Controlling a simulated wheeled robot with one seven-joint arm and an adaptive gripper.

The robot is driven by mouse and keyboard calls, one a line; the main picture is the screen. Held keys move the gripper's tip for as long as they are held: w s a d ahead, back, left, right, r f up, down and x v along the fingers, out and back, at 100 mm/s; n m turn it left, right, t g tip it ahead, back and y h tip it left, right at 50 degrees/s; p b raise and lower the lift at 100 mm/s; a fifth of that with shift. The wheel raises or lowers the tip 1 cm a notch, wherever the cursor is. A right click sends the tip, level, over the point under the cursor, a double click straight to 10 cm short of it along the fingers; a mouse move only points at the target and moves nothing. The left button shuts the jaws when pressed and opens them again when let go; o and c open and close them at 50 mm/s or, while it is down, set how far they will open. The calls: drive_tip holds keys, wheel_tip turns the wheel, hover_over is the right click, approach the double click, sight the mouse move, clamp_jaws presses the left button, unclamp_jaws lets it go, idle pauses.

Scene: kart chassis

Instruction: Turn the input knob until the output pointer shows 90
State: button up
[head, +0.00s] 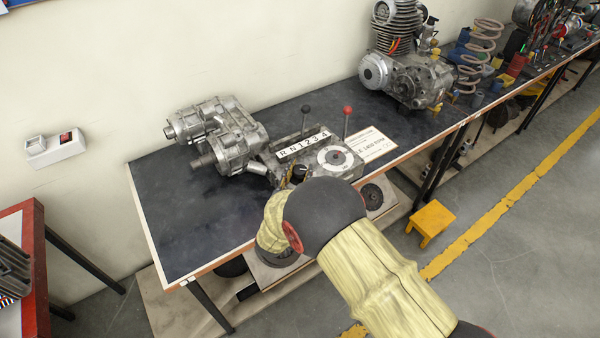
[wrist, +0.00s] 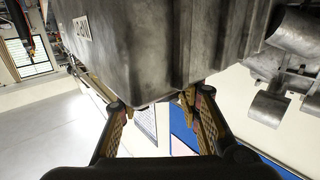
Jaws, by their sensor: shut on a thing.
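The grey metal gearbox (head: 270,152) sits on the dark bench. A round white dial (head: 335,158) lies on its top at the right; its pointer and numbers are too small to read. My gripper (wrist: 160,105) is up against the casing in the wrist view, one finger on each side of the casing's lower edge. It is shut on a part at the casing that I take to be the input knob; the knob itself is not clearly visible. In the head view my arm covers most of the gripper and the gearbox's near side.
A black-knobbed lever (head: 305,112) and a red-knobbed lever (head: 347,112) stand up behind the R N 1 2 3 4 strip (head: 303,146). A printed card (head: 370,144) lies right of the dial. An engine (head: 405,75) stands further right.

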drive_tip(key=m+g+h, duration=0.2)
drive_tip(key=h, duration=0.1)
drive_tip(key=m+g+h, duration=0.2)
drive_tip(key=m+h, duration=0.1)
drive_tip(key=h, duration=0.1)
drive_tip(key=shift+w, duration=0.1)
drive_tip(key=shift+r+m+g+h+b, duration=0.1)
drive_tip(key=shift+m+g+h+b, duration=0.3)
drive_tip(key=shift+m+g+h, duration=2)
drive_tip(key=shift+g+y, duration=0.3)
drive_tip(key=shift+g, duration=0.1)
drive_tip(key=o, duration=1.2)
drive_tip(key=shift+d, duration=0.1)
drive_tip(key=v, duration=1.2)
